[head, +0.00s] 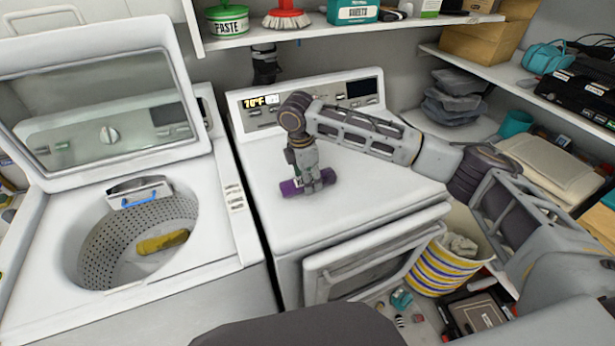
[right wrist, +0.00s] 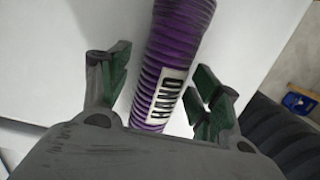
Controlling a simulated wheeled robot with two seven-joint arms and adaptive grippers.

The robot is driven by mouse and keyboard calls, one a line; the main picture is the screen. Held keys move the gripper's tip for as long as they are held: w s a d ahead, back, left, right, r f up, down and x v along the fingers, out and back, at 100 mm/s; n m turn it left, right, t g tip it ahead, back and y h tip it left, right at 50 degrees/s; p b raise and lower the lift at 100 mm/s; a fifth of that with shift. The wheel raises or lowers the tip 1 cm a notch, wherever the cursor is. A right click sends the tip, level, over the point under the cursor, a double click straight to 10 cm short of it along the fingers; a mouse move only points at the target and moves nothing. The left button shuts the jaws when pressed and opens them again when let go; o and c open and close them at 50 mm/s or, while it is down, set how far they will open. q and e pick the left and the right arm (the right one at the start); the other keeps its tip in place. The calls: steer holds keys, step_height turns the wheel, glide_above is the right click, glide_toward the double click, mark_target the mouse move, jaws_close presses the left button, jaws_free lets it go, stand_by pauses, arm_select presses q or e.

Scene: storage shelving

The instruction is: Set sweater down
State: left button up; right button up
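A purple ribbed roll with a white label, which looks like the rolled sweater (head: 298,187), lies on the white top of the dryer (head: 350,215). My right gripper (head: 308,180) points down over the roll from above. In the right wrist view the sweater (right wrist: 172,60) runs between the spread fingers of the right gripper (right wrist: 160,75). A gap shows between the left finger and the roll, and the right finger stands close beside it. My left gripper is in neither view.
The washer (head: 215,235) stands at left with its lid raised and a yellow item (head: 163,242) in the drum. The dryer's front door (head: 365,268) hangs ajar. A striped basket (head: 445,262) stands at right. Shelves (head: 340,30) hold cans and boxes above. The dryer top around the roll is clear.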

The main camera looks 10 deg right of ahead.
steer(key=shift+o, duration=0.4)
step_height(320, 180, up, 12)
steer(key=a, duration=0.1)
steer(key=shift+s+a, duration=0.15)
steer(key=shift+a, duration=0.1)
stand_by(0.5)
stand_by(0.3)
steer(key=shift+d, duration=0.1)
